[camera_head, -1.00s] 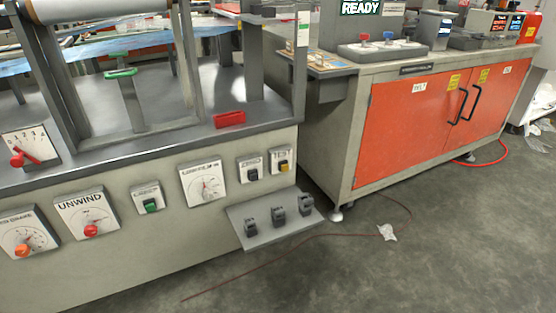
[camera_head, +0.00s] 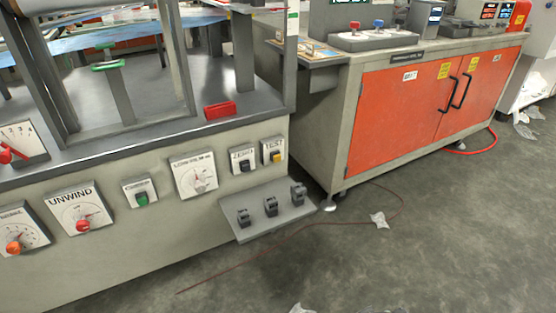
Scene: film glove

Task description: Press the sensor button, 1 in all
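No control in view has a label I can read as "sensor". On the front panel of the grey machine, a green button (camera_head: 142,198) sits on a small plate whose label is too small to read. To its right are a dark button (camera_head: 245,165) on a plate marked ZERO and a yellow button (camera_head: 277,157) on a plate marked TEST. Neither of my grippers is in view.
An UNWIND dial (camera_head: 82,224) and a gauge (camera_head: 196,178) are on the same panel. A shelf (camera_head: 245,228) with several small dark parts juts out below. An orange-doored cabinet (camera_head: 400,125) stands right. Open floor (camera_head: 400,265) has a thin cable (camera_head: 300,230) and scraps.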

